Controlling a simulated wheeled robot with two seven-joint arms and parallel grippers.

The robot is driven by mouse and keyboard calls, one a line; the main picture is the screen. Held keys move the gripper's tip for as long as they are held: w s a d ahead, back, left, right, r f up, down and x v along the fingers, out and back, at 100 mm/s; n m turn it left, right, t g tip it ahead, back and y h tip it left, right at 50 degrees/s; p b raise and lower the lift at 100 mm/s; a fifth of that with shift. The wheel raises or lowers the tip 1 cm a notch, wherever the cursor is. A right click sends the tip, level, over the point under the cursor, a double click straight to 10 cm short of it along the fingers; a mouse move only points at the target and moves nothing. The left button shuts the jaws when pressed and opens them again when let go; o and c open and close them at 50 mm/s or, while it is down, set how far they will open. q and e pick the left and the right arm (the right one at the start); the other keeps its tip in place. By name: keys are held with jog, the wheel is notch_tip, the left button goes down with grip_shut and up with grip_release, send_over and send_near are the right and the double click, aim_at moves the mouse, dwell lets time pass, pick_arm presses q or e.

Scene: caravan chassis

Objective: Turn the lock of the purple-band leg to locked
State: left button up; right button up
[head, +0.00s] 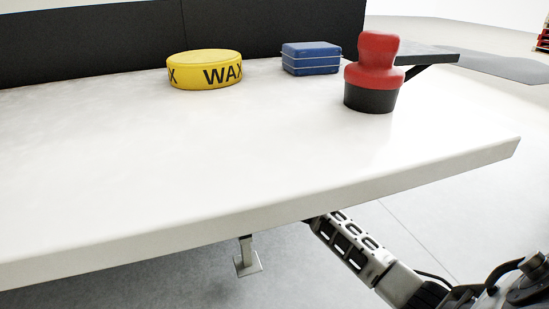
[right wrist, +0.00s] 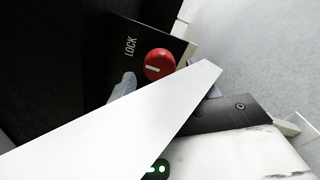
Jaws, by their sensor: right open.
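In the right wrist view, a round red knob (right wrist: 159,64) with a short white mark sits on a black plate (right wrist: 112,62) lettered LOCK. The mark lies nearly level in the picture, left of the knob's middle. No purple band shows, so I cannot tell which leg this is. My right gripper (right wrist: 168,88) is open, with grey fingertips just short of the knob in the picture, one to each side. A white panel hides much of the fingers. In the head view, my right arm reaches under the tabletop and its gripper is hidden. My left gripper is not in view.
A white tabletop (head: 240,150) covers the space above my right arm. On it stand a yellow WAX tin (head: 205,70), a blue case (head: 311,58) and a red-and-black handled object (head: 372,75). A metal leg foot (head: 247,262) shows below its front edge. The white panel (right wrist: 120,130) crosses the wrist view.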

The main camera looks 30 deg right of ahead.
pick_arm(q)
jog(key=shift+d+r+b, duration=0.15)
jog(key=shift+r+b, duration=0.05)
jog(key=shift+b, duration=0.1)
pick_arm(e)
jog(key=x, duration=0.3)
jog(key=c, duration=1)
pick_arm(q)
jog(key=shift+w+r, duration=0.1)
